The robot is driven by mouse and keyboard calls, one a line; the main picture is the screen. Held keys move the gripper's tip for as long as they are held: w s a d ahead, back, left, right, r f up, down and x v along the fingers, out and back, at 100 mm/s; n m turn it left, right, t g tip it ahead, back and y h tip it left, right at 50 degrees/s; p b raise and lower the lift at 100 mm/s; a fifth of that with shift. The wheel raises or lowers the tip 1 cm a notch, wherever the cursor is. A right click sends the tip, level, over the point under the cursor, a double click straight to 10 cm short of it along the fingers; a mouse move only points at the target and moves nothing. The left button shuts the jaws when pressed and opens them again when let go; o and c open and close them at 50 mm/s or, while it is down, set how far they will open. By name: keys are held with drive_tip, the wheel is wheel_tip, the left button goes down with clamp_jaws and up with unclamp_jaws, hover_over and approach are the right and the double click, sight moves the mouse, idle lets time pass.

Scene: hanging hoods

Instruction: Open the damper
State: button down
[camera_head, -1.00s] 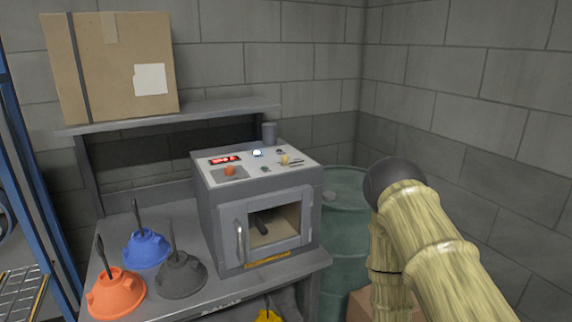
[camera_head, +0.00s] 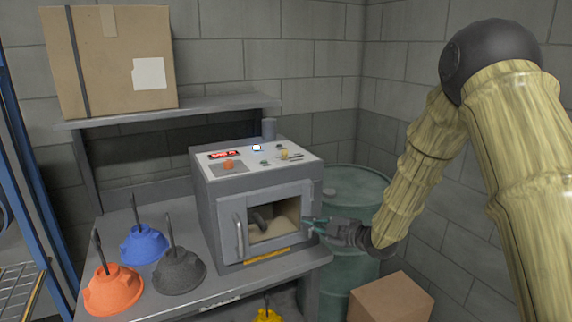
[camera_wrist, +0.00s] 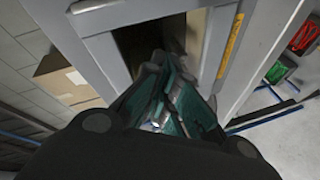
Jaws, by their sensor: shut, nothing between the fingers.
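A grey box-shaped furnace (camera_head: 206,205) stands on the bench. Its front door (camera_head: 227,232) is shut, with a window and an upright bar handle (camera_head: 239,238) on the left. A sloped top panel (camera_head: 238,160) carries a red display, an orange button and a small yellowish knob (camera_head: 284,155) beside slot-like marks. No part is plainly labelled as the damper.
Orange (camera_head: 113,291), blue (camera_head: 145,246) and dark grey (camera_head: 179,272) hoods with rods stand on the bench left of the furnace. A green drum (camera_head: 355,195) stands at right, with a cardboard box (camera_head: 392,302) below. A larger carton (camera_head: 110,70) sits on the shelf.

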sight(286, 165)
wheel_tip(286, 165, up, 16)
drive_tip(key=w+n+g+y, duration=0.1)
drive_tip(key=w+n+y, duration=0.1)
drive_tip(key=n, duration=0.6)
drive_tip(key=shift+w+a+r+y+b, duration=0.15)
drive_tip(key=shift+w+a+y+b, duration=0.2)
drive_tip(key=shift+y, duration=0.55)
drive_tip(key=p+x, duration=0.4)
drive_tip(key=x, duration=0.5)
drive_tip(key=shift+w+a+r, duration=0.1)
drive_tip(key=shift+w+a, duration=0.1)
drive_tip(key=shift+a, duration=0.1)
drive_tip(key=w, duration=0.1)
drive_tip(key=w+p, duration=0.1)
drive_tip(key=shift+w+d+p, duration=0.3)
drive_tip(key=shift+d, duration=0.05)
drive_tip(key=shift+w+d, duration=0.35)
drive_tip(key=shift+w, duration=0.3)
drive_tip(key=shift+d, duration=0.1)
